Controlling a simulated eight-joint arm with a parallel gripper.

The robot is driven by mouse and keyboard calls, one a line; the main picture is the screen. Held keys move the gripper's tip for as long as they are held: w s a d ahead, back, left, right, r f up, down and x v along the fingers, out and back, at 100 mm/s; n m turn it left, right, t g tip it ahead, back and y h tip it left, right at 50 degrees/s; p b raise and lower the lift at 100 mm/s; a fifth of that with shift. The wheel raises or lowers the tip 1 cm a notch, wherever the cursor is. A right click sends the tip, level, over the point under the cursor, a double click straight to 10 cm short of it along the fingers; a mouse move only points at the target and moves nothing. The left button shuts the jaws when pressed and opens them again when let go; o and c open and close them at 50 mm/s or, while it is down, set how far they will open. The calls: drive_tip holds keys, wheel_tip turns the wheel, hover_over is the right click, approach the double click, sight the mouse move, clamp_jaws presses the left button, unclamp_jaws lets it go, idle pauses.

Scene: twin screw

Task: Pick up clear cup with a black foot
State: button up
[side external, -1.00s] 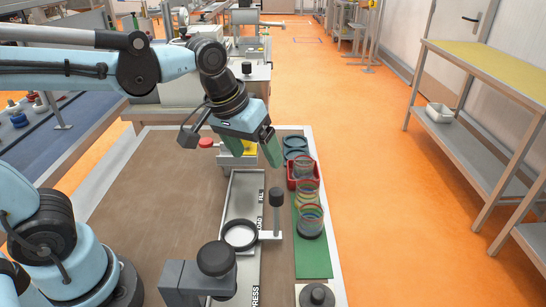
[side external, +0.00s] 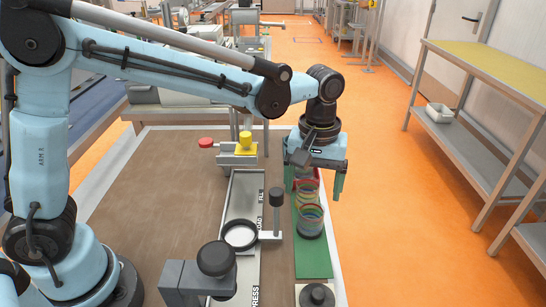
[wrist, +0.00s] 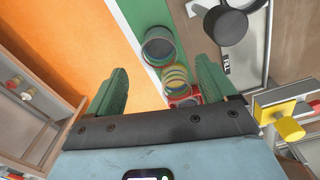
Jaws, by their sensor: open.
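The clear cup with a dark foot (side external: 311,221) stands upright on the green strip, nearest the side camera in the row of cups. In the wrist view the clear cup (wrist: 160,46) lies beyond the fingertips, with its round mouth facing the camera. My gripper (side external: 313,188) points down above the far part of the row. Its green fingers are wide apart and hold nothing. In the wrist view my gripper (wrist: 162,80) has a second cup with coloured rings (wrist: 176,78) between its fingers' line of sight. I cannot tell the exact height gap.
The ringed cup (side external: 307,188) stands just behind the clear cup. A red tray (wrist: 184,101) is partly hidden behind my gripper. A black-rimmed ring fixture (side external: 240,235) and a dark knob post (side external: 276,198) stand left of the cups. Open floor lies to the right.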

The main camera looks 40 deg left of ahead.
sight(312, 210)
drive_tip(key=shift+w+f, duration=0.15)
drive_tip(key=shift+f, duration=1.8)
drive_tip(key=shift+w+f, duration=0.1)
drive_tip(key=shift+f, duration=1.8)
drive_tip(key=shift+c, duration=0.2)
drive_tip(key=c, duration=1)
drive_tip(key=shift+r, duration=0.15)
